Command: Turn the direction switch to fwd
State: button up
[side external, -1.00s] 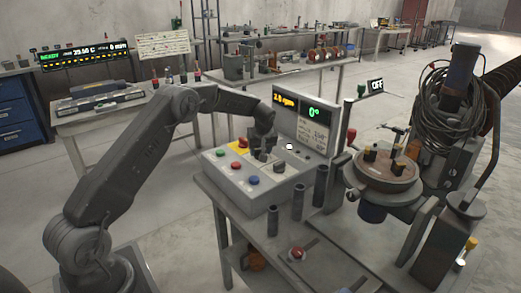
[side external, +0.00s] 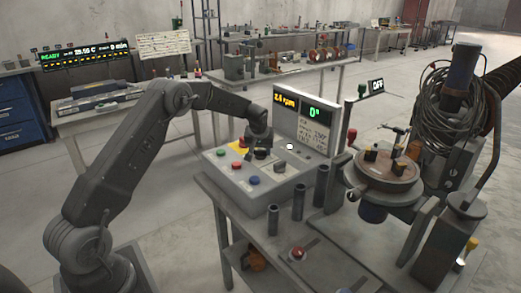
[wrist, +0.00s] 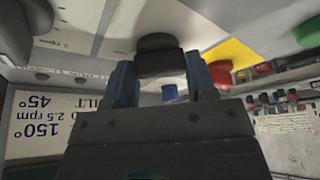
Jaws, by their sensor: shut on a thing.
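My gripper (side external: 262,150) is over the upper part of the sloped control panel (side external: 222,166). In the wrist view its two fingers (wrist: 160,82) are shut on a dark round knob (wrist: 158,56), one on each side. A second dark knob (side external: 280,166) sits to the right of my gripper on the panel. I cannot read its setting.
Blue (side external: 238,176), green (side external: 221,153) and red (side external: 238,163) buttons are on the panel. The display (side external: 302,118) stands behind it. Upright dark tubes (side external: 298,198) and the round turntable (side external: 388,175) with clamped blocks are to the right.

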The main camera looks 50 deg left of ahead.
jog(key=o, duration=0.9)
jog(key=v, duration=1.4)
jog(key=shift+d+f, duration=0.1)
